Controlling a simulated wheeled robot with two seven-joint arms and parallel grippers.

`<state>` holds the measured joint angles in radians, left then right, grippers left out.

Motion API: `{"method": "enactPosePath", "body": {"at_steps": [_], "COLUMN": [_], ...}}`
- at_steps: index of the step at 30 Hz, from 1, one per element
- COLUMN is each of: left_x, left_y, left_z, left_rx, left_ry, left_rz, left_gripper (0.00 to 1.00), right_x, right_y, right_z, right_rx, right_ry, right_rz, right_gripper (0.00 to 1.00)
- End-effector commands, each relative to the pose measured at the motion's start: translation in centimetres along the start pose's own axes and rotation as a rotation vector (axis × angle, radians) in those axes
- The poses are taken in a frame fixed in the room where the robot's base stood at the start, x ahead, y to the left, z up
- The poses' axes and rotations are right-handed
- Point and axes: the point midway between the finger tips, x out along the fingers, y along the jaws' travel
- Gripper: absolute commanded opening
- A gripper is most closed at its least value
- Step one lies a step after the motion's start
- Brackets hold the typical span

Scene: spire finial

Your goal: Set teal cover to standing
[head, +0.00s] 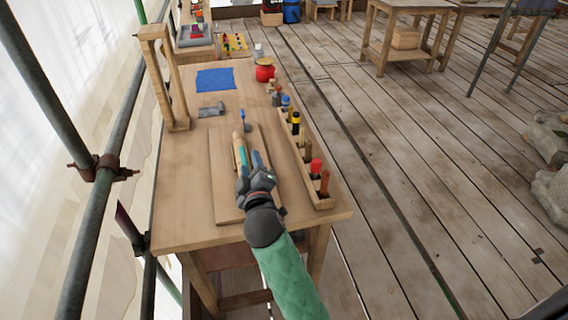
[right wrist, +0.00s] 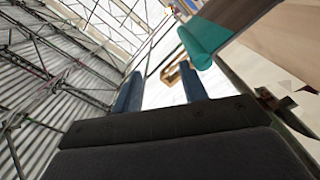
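The teal cover (head: 243,157) shows in the head view as a small teal patch by a pale, slim wooden piece (head: 238,141) over the board on the workbench. In the right wrist view the teal cover (right wrist: 206,36) is a curved teal piece beside a brown surface, just beyond the right-hand finger. My right gripper (head: 251,165) is over the board, close to the cover. Its two blue fingers stand apart in the right wrist view (right wrist: 161,88), with nothing seen between them. Whether a finger touches the cover I cannot tell. My left gripper is not in view.
A wooden board (head: 224,200) lies on the workbench (head: 180,215). A rack (head: 323,203) of tools runs along its right edge. Behind are a grey metal tool (head: 211,110), blue cloth (head: 216,79), red pot (head: 265,71) and upright wooden frame (head: 178,90). The bench's left front is clear.

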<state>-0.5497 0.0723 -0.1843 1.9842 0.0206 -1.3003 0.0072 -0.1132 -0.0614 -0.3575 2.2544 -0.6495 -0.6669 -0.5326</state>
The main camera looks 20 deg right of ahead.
Motion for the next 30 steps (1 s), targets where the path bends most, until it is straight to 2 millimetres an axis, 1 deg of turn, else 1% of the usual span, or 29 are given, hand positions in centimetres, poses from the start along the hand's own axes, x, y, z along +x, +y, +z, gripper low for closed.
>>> {"method": "enactPosePath", "body": {"at_steps": [1,3,9,15,21,30], "left_x": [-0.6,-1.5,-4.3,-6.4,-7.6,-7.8], "left_y": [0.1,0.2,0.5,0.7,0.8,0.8], "left_z": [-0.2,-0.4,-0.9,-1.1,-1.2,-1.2], "left_rx": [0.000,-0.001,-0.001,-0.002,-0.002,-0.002], "left_ry": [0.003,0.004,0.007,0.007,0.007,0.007], "left_rz": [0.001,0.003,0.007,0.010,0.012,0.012], "left_gripper": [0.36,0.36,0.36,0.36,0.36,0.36], "right_x": [-0.6,-1.2,-3.2,-4.8,-5.6,-5.7], "right_y": [0.7,1.9,5.1,7.8,9.2,9.5], "right_z": [0.7,1.1,2.1,3.1,3.5,3.6], "right_rx": [-0.005,-0.005,-0.004,-0.004,-0.003,-0.003], "right_ry": [-0.002,-0.003,-0.001,-0.003,-0.003,-0.003], "right_rz": [0.000,0.000,0.000,-0.001,-0.002,-0.002], "right_gripper": [0.42,0.42,0.42,0.42,0.42,0.42]}}
